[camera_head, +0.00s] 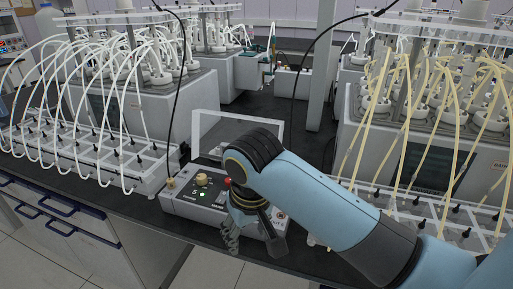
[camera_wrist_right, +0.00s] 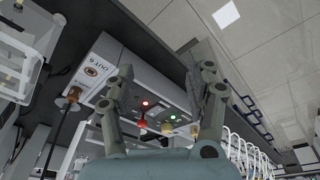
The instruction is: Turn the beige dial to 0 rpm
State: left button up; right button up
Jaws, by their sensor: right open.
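The beige dial (camera_head: 201,180) sits on top of a grey control box (camera_head: 185,205) on the dark bench in the head view. In the right wrist view, a small yellowish knob (camera_wrist_right: 167,127) that looks like this dial shows beyond the open fingers. My right gripper (camera_head: 254,240) points down in front of the box's right part, to the right of the dial and apart from it. Its fingers are spread and empty, and its wrist hides the box's right part. It also shows in the right wrist view (camera_wrist_right: 158,78). My left gripper is not in view.
A red knob (camera_head: 228,182) stands right of the dial, and a green light (camera_head: 202,195) glows in front. A black cable rises at the box's left corner. Reactor tanks with white tubes (camera_head: 140,90) and yellow tubes (camera_head: 405,130) flank the box.

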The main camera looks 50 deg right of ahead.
aim_at(202, 176)
jog(key=shift+s+a+f+n, duration=0.1)
jog(key=shift+s+f+n, duration=0.15)
jog(key=shift+s, duration=0.25)
jog(key=shift+s+f+n, duration=0.2)
jog(key=shift+s+n, duration=0.05)
jog(key=shift+s, duration=0.2)
